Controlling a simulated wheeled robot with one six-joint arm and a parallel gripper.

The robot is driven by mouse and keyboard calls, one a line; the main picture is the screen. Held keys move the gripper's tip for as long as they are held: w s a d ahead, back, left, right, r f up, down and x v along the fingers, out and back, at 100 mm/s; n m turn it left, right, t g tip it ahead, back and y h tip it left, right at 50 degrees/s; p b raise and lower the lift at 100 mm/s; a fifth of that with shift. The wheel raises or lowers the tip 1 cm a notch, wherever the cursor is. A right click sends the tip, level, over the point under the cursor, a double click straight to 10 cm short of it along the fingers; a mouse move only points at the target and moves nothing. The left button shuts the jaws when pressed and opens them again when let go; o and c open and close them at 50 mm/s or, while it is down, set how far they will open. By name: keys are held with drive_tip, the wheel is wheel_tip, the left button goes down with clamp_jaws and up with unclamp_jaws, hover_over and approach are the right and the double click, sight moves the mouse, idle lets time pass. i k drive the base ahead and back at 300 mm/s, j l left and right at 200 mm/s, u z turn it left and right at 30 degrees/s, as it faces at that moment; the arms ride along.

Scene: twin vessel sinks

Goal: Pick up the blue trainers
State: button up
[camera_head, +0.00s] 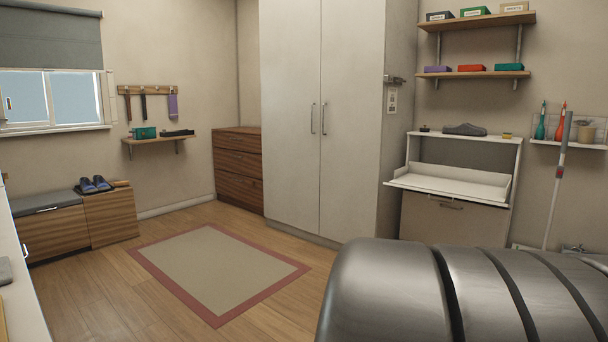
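A pair of blue shoes (95,184), which look like the trainers, sits on a dark tray on top of the low wooden bench cabinet at the left, below the window. They are small in view and far from me. A large dark ribbed shape, likely part of my arm, fills the lower right of the view. My gripper is not in view.
A beige rug (217,273) with a red border lies on open wooden floor. A tall white wardrobe (345,110) and a wooden drawer chest (238,172) stand at the back. A white fold-down cabinet (455,180) holding a grey shoe (465,129) stands right. A white counter edge (20,290) is at left.

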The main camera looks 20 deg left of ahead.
sight(86, 186)
drive_tip(key=u, duration=1.9)
